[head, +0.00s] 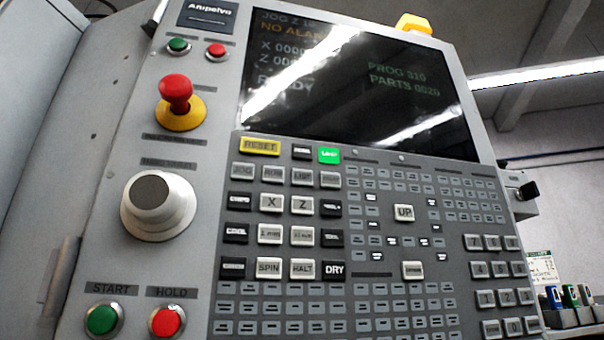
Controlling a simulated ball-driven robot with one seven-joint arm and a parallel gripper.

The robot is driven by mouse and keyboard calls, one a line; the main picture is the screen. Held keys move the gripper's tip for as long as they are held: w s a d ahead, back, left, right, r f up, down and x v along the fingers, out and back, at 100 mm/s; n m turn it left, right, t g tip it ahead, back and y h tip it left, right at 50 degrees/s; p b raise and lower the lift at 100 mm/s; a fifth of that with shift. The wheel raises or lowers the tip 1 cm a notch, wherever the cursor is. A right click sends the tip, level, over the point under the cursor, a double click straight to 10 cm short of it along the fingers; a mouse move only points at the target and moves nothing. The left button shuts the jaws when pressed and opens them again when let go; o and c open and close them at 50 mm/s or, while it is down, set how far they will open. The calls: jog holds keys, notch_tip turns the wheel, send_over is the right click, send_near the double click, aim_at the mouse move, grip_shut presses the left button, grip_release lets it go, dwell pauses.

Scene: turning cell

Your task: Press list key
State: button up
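The control panel (215,230) of the machine fills most of the head view, seen from below and tilted. Its key block lies under the dark screen (360,85). A row of grey keys sits under the yellow RESET key (260,146). The third key in that row (302,177) has a short label that looks like LIST, but it is too blurred to be sure. A green key (329,155) stands just above and to its right. My gripper is not in view.
A red mushroom button (175,92) on a yellow base, a large knob (158,205), START (103,320) and HOLD (167,321) buttons are on the left. Small green and red buttons are at the top left. Blue and green items (570,297) stand at the lower right.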

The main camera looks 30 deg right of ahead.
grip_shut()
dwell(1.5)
